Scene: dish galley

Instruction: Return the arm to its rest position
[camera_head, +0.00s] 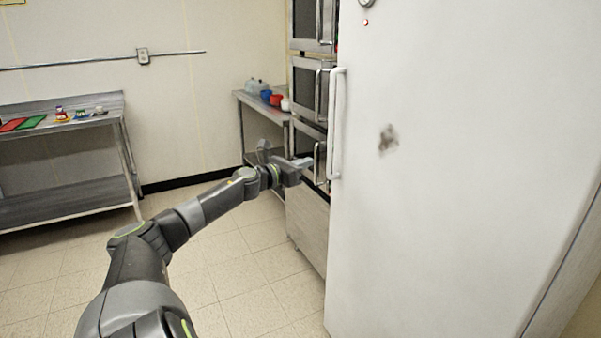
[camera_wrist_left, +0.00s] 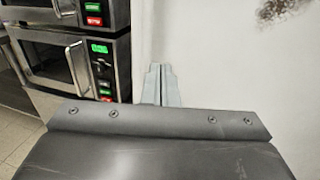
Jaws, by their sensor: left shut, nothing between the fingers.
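My left arm reaches forward from the bottom left in the head view. Its gripper (camera_head: 303,162) is near the left edge of the large white door (camera_head: 450,190), just left of the door's vertical handle (camera_head: 336,122). In the left wrist view the two gripper fingers (camera_wrist_left: 161,84) are together, shut and empty, with the white surface behind them. I cannot tell from these views how far the fingertips are from the door. My right gripper is not in view.
Stacked ovens (camera_head: 308,90) stand left of the white door; their green and red panel (camera_wrist_left: 100,65) shows in the wrist view. A steel table (camera_head: 62,105) with trays is at the far left. A shelf (camera_head: 250,98) holds small containers. Tiled floor (camera_head: 250,285) is clear.

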